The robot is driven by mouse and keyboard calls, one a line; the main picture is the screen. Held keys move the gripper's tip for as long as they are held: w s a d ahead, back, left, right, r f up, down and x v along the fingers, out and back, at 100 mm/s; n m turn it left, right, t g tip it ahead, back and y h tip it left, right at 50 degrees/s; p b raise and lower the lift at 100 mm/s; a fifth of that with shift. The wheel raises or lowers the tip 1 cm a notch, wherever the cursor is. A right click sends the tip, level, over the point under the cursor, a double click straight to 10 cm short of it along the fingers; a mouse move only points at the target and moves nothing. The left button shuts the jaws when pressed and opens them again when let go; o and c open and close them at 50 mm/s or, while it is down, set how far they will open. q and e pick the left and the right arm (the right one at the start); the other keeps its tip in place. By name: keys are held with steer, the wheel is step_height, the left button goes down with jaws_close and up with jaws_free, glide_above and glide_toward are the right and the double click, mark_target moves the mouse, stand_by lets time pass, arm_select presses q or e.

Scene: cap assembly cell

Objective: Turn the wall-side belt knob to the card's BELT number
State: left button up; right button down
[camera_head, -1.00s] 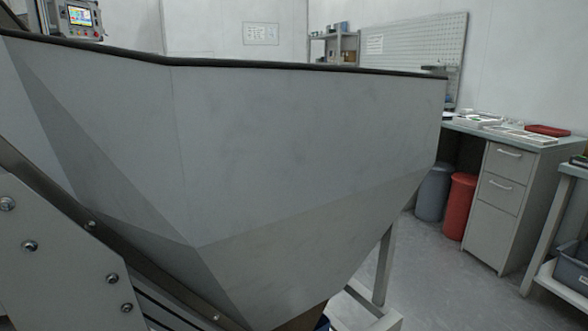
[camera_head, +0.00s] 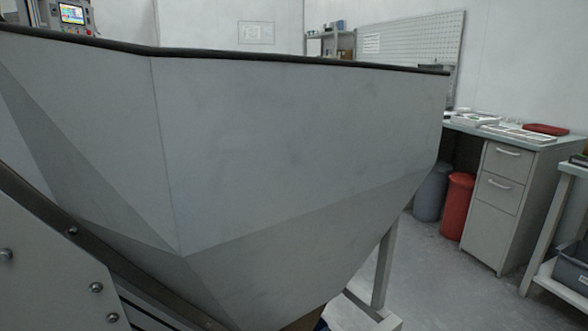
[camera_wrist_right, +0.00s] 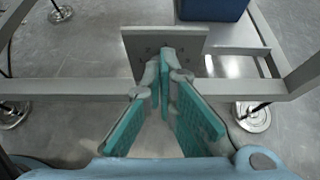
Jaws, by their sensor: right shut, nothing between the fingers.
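In the head view a large grey metal hopper (camera_head: 290,150) with a dark rim fills most of the picture. A control panel with a lit screen (camera_head: 72,14) stands behind it at the top left; its details are too small to read. My right gripper (camera_wrist_right: 166,55) shows in the right wrist view with its teal-padded fingers together and nothing between them. My left gripper is not in view.
The frame has a flat plate (camera_wrist_right: 138,40) and bars (camera_wrist_right: 70,87); a blue bin (camera_wrist_right: 212,8) is beyond. In the head view, a red bin (camera_head: 456,205), a grey bin (camera_head: 431,192) and a drawer bench (camera_head: 503,205) stand at right. Floor (camera_head: 440,285) is open before them.

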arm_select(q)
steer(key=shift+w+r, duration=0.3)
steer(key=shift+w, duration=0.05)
arm_select(e)
steer(key=shift+w+a, duration=0.45)
steer(key=shift+w, duration=0.2)
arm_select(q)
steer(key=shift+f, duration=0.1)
arm_select(e)
steer(key=shift+f, duration=0.15)
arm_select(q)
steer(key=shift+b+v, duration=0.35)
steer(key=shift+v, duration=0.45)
arm_select(e)
steer(key=shift+w+d, duration=0.2)
steer(key=shift+d, duration=0.15)
steer(key=shift+w, duration=0.1)
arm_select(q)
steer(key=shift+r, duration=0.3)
